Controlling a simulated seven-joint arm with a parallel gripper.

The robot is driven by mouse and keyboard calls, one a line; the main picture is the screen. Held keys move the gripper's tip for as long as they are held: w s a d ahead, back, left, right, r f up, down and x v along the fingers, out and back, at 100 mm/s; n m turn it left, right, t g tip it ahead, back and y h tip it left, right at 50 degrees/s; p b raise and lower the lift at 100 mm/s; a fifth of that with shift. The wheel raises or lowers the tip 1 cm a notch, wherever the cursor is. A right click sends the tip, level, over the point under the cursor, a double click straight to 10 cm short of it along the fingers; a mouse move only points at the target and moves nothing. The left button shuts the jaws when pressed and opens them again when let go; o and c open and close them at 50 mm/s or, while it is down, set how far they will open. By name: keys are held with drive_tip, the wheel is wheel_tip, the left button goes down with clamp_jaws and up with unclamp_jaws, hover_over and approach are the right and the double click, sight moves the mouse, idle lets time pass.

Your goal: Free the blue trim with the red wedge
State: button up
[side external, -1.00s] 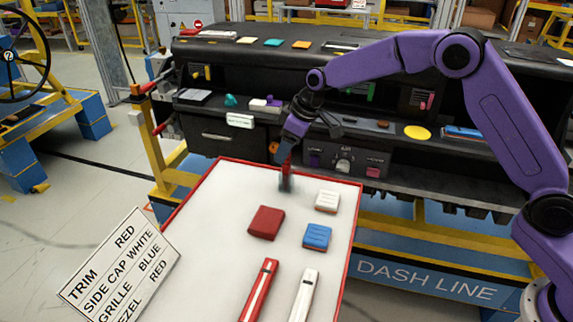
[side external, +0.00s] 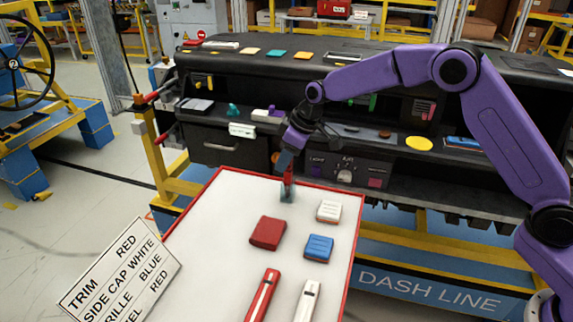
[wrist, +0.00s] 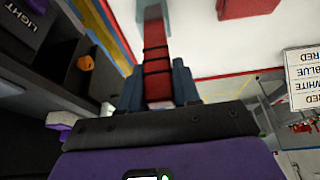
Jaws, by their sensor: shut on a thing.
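My gripper (side external: 288,168) is shut on a red tool with dark bands, which I take as the red wedge (wrist: 155,50). It also shows in the side view (side external: 288,177), pointing down over the far end of the white tabletop. Its far end looks grey-teal; I cannot tell whether it touches the tabletop. In the wrist view it lies between blue-grey fingers. A blue strip (side external: 463,143) lies on the right of the dashboard's ledge, and a blue ribbed block (side external: 318,248) lies on the tabletop. I cannot tell which is the blue trim.
The white tabletop (side external: 215,225) has a red rim. A red block (side external: 268,233), a white block (side external: 329,211), a long red piece (side external: 262,296) and a long white piece (side external: 307,302) lie on it. The black dashboard (side external: 225,75) stands behind. The tabletop's left side is clear.

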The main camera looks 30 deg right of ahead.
wheel_tip(320, 180, up, 22)
drive_tip(key=s+d+g, duration=0.1)
drive_tip(key=s+d, duration=0.1)
drive_tip(key=d, duration=1.3)
drive_tip(key=s+d, duration=0.3)
drive_tip(key=d, duration=1.3)
drive_tip(key=s+d+g, duration=0.1)
drive_tip(key=s+d, duration=1.8)
drive_tip(key=d, duration=0.1)
wheel_tip(320, 180, down, 11)
drive_tip(key=shift+w+d+r+h, duration=0.15)
drive_tip(key=shift+w+d+h, duration=0.05)
drive_tip(key=shift+h, duration=0.1)
drive_tip(key=shift+f, duration=0.6)
